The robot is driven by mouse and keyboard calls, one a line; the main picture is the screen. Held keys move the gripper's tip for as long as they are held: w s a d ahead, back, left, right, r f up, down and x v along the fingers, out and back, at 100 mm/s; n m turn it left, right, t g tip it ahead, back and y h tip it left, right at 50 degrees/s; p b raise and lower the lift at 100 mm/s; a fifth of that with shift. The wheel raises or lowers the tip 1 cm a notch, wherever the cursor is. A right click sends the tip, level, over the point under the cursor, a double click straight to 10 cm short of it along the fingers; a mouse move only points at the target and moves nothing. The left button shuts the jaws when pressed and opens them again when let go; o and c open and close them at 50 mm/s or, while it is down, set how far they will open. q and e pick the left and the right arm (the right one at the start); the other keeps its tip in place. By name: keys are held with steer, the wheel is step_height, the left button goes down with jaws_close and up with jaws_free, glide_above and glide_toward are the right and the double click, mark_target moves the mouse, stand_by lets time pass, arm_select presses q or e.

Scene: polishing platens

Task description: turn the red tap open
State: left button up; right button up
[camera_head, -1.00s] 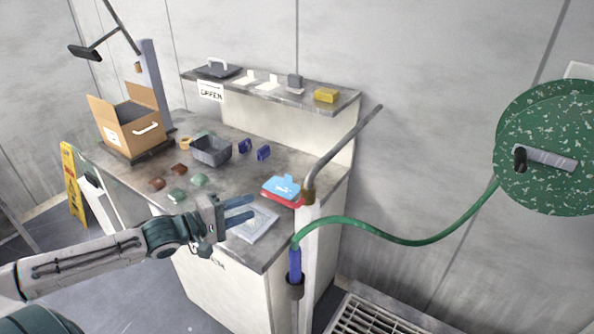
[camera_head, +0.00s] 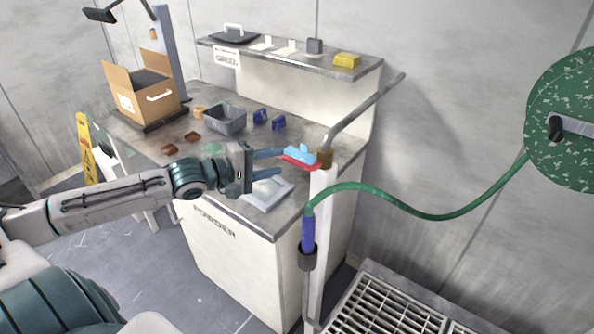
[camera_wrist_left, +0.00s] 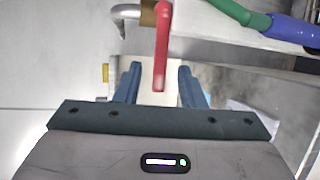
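The red tap's lever (camera_head: 305,163) points left from a brass fitting (camera_head: 325,158) on top of a white post in the head view. In the left wrist view the red lever (camera_wrist_left: 163,40) hangs down the picture, its free end between the two fingers. My left gripper (camera_head: 284,163) is open, with its blue fingertips close to the lever's free end. The fingers (camera_wrist_left: 159,75) show a gap on both sides of the lever; I cannot tell how deep it sits between them. My right gripper is in neither view.
A green hose (camera_head: 420,216) runs from a blue connector (camera_head: 308,232) on the post to a green reel (camera_head: 565,135). A grey spout (camera_head: 365,110) rises from the fitting. Behind are the counter with a light blue item (camera_head: 300,151), a grey bin (camera_head: 224,122) and a cardboard box (camera_head: 140,95).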

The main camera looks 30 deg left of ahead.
mark_target(287, 160)
arm_select(q)
steer(key=b+x, duration=0.1)
steer(key=b, duration=0.2)
steer(key=shift+w+d+f, duration=0.15)
steer(key=shift+w+d, duration=0.1)
steer(key=shift+d, duration=0.05)
steer(key=shift+w+d+b, duration=0.15)
steer(key=shift+w+b, duration=0.15)
steer(key=shift+w, duration=0.2)
steer(key=shift+w+d+f, duration=0.1)
steer(key=shift+w+d, duration=0.25)
steer(key=shift+w, duration=0.1)
steer(key=shift+x, duration=0.95)
steer(key=shift+w+d, duration=0.15)
steer(key=shift+w, duration=0.2)
steer(key=shift+w+d+f, duration=0.1)
steer(key=shift+w+f, duration=0.05)
steer(key=shift+c, duration=0.3)
